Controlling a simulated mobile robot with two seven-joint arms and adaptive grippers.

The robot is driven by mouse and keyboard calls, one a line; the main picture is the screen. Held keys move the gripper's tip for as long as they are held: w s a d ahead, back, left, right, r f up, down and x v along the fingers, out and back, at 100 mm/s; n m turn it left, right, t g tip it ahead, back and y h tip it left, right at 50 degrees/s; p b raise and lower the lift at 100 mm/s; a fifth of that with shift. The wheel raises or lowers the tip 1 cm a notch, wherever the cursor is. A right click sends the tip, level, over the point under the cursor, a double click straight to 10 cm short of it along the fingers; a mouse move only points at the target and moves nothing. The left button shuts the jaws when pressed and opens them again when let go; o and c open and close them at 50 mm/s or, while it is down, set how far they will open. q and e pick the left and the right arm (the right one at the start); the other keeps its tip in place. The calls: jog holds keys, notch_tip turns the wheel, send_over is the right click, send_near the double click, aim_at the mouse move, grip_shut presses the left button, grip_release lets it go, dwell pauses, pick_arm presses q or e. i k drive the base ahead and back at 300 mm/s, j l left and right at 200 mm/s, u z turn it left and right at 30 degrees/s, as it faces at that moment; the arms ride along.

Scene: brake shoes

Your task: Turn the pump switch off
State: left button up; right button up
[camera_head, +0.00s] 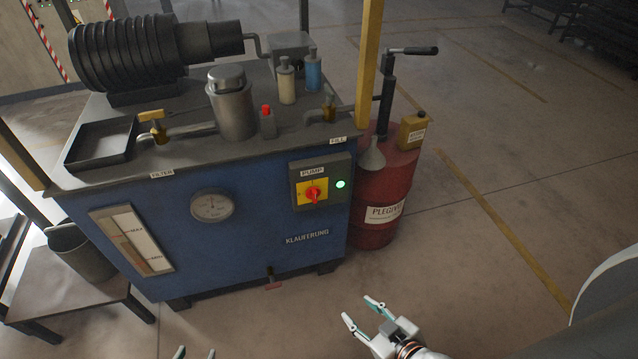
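The pump switch (313,194) is a red rotary knob on a yellow plate, in a grey box labelled PUMP (320,180) on the front of the blue machine (262,225). A green light (340,184) beside the knob is lit. My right gripper (359,309) is below and right of the switch, well apart from it, with its fingers spread and nothing between them. Only the fingertips of my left gripper (195,353) show at the bottom edge, apart from each other. The rest of it is out of frame.
A red drum (385,205) with a hand pump stands right of the machine. A gauge (212,206) and a level window (132,240) are on the machine's front. A bin (80,252) stands at left.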

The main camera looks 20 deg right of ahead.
aim_at(312, 193)
jog(key=k+l+z, duration=0.1)
jog(key=l+z, duration=0.25)
jog(key=k+l+z, duration=0.1)
jog(key=l+z, duration=0.6)
